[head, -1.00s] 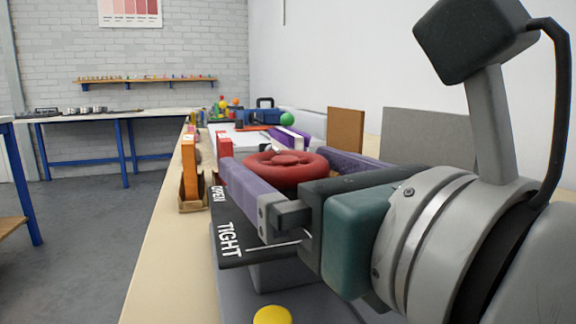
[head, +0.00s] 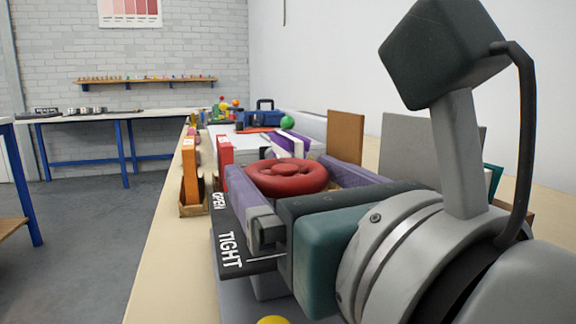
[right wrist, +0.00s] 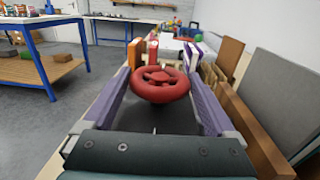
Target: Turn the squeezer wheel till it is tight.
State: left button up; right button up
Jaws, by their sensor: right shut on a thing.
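The red squeezer wheel (head: 287,177) lies flat above a dark plate (head: 229,254) lettered OPEN and TIGHT in white. In the right wrist view the wheel (right wrist: 160,85) sits between the two purple fingers. My right gripper (head: 284,165) is shut on the wheel, one finger along each side of its rim. Its wrist reaches in from the right of the head view. A white line shows on the plate beside TIGHT, partly hidden by the gripper. The wheel's underside and what it drives are hidden. My left gripper is not in view.
Orange (head: 190,170) and red (head: 225,155) upright blocks stand behind the plate at left. Brown (head: 346,136) and grey boards stand at right, near the white wall. A yellow dome (head: 273,320) is at the bottom edge. Open floor (head: 90,240) lies left of the bench.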

jog(key=m+h, duration=0.1)
jog(key=m+h+p, duration=0.1)
jog(key=h, duration=0.1)
jog(key=shift+a+r+t, duration=0.1)
jog(key=shift+a+t, duration=0.1)
jog(key=shift+t, duration=0.2)
jog(key=shift+a+m+h+p, duration=0.1)
jog(key=shift+m+h+p, duration=0.5)
jog(key=shift+m+h, duration=1.2)
jog(key=shift+h, duration=0.5)
jog(key=o, duration=1)
jog(key=shift+n, duration=0.3)
